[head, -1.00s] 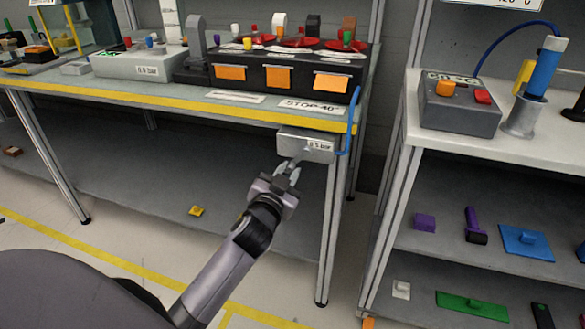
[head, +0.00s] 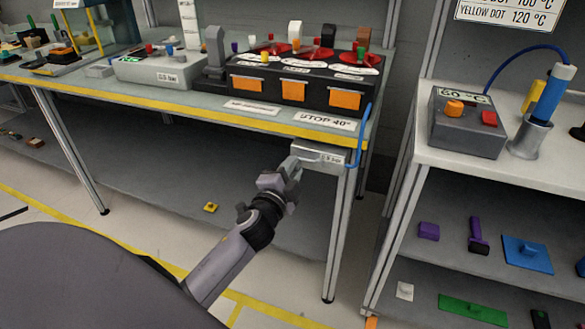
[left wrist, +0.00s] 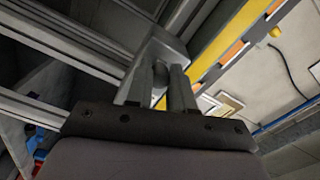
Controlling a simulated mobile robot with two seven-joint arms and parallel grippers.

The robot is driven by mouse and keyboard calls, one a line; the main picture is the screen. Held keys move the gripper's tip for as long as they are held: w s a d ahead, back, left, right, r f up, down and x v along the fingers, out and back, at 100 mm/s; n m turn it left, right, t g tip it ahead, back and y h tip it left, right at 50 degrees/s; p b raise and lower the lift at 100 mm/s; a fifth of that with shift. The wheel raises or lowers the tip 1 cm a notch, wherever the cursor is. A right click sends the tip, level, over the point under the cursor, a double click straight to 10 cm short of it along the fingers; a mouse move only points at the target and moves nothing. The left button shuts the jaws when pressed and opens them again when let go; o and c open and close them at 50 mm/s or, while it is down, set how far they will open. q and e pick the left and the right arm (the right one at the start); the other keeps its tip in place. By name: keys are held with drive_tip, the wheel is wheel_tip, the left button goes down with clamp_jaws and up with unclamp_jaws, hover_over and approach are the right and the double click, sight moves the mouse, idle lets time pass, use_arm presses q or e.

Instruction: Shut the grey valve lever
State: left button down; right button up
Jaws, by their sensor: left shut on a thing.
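The grey valve box (head: 326,158) with a small pressure label hangs under the front edge of the workbench, near its right leg. My left gripper (head: 293,168) is at the box's left end, with its fingers pointing up to it. In the left wrist view the two fingers (left wrist: 161,88) are closed around a small grey piece below the box (left wrist: 166,47), which looks like the valve lever. The fingers hide most of the lever, so its exact angle is hard to tell. My right gripper is in neither view.
The workbench (head: 215,102) has a yellow front edge and carries a black console (head: 290,88) above the valve. A blue hose (head: 363,135) runs down beside the box. A shelf unit (head: 470,160) stands to the right. The space below the valve is open.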

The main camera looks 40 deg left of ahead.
use_arm(q)
drive_tip(key=shift+r+m, duration=0.15)
drive_tip(key=shift+m, duration=0.15)
idle(0.4)
drive_tip(key=c, duration=1)
unclamp_jaws()
drive_tip(key=shift+s, duration=0.15)
drive_tip(key=v, duration=0.7)
